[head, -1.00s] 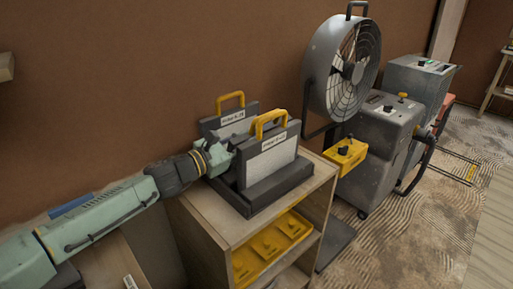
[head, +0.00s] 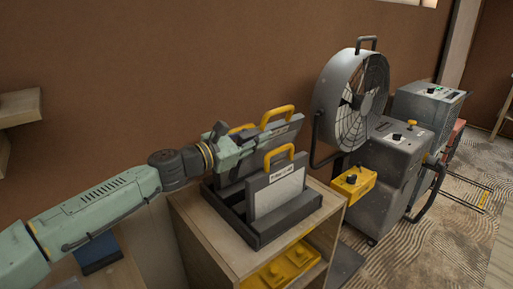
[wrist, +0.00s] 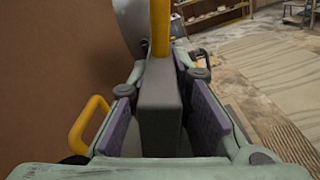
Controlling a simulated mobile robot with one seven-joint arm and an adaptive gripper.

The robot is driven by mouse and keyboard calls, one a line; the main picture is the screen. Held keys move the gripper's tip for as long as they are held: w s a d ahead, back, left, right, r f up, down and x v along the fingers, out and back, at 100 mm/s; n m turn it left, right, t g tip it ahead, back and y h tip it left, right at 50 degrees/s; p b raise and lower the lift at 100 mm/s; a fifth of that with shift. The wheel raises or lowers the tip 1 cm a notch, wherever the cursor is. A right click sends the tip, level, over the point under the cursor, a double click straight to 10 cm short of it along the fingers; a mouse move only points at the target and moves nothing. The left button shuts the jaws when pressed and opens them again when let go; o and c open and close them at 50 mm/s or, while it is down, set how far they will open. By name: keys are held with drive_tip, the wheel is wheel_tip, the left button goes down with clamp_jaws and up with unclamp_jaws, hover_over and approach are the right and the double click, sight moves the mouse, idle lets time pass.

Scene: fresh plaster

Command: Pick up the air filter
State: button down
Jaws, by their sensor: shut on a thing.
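The air filter (head: 284,134) is a flat dark-framed panel with a yellow handle on top. My gripper (head: 228,146) is shut on its near side edge and holds it raised above the dark rack (head: 258,240). In the wrist view, the air filter (wrist: 160,112) sits between the two purple pads of my gripper (wrist: 161,98). A second filter (head: 279,192), with a pale face and label, stands upright in the front of the rack. A further yellow handle (head: 241,128) shows behind; my gripper and the held filter hide most of what is below it.
The rack stands on a wooden cabinet (head: 205,237) with yellow items on its shelf. A yellow box with a black knob (head: 352,184), a large grey fan (head: 350,105) and grey machines (head: 398,150) stand to the right. A brown wall is close behind.

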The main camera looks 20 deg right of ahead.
drive_tip(key=b+v, duration=1.1)
drive_tip(key=v, duration=2.1)
drive_tip(key=shift+r, duration=0.55)
